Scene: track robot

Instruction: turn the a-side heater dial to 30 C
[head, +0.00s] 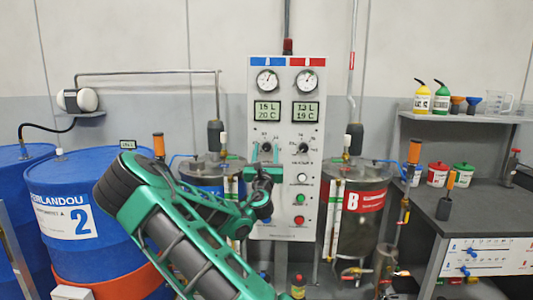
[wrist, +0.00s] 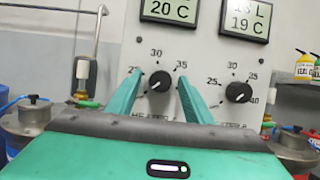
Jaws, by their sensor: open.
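The a-side heater dial (head: 266,147) is a black knob on the white panel, under the blue label. In the wrist view the dial (wrist: 159,83) has marks 25, 30 and 35 around it, and its white pointer mark faces lower left. My gripper (head: 265,153) is in front of the panel at this dial. In the wrist view my gripper (wrist: 160,76) is open, with one green finger on each side of the dial. I cannot tell whether the fingers touch it. The a-side display (head: 267,111) reads 20 C. The finger tips hide part of the lettering.
The b-side dial (head: 303,148) is close on the right, and it also shows in the wrist view (wrist: 238,92). Below are several buttons, including a green one (head: 299,199). Tank B (head: 357,220) stands right of the panel, and blue drums (head: 72,215) stand at left.

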